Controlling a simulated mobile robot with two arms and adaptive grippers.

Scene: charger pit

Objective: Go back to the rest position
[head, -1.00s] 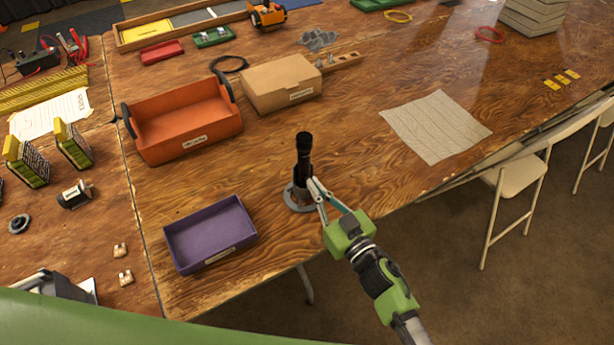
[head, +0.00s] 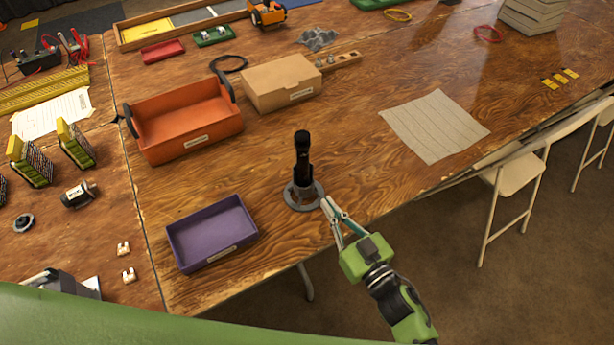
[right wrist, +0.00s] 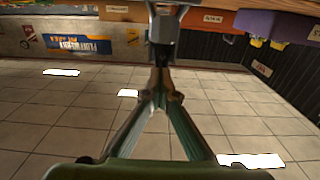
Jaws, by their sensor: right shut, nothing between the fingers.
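My right gripper (head: 328,203) is shut and empty, just right of and in front of a round grey stand on the wooden table. A black flashlight-like cylinder (head: 302,150) stands upright in the grey stand (head: 290,197). The fingertips look apart from both. In the right wrist view my shut fingers (right wrist: 160,78) meet in the middle, with nothing between them. My left gripper does not show in the head view.
A purple tray (head: 171,240) lies left of the stand. An orange tote (head: 190,141) and a cardboard box (head: 280,85) stand behind. A paper sheet (head: 434,126) lies to the right. Folding chairs (head: 512,178) stand along the right table edge. Bare tabletop surrounds the stand.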

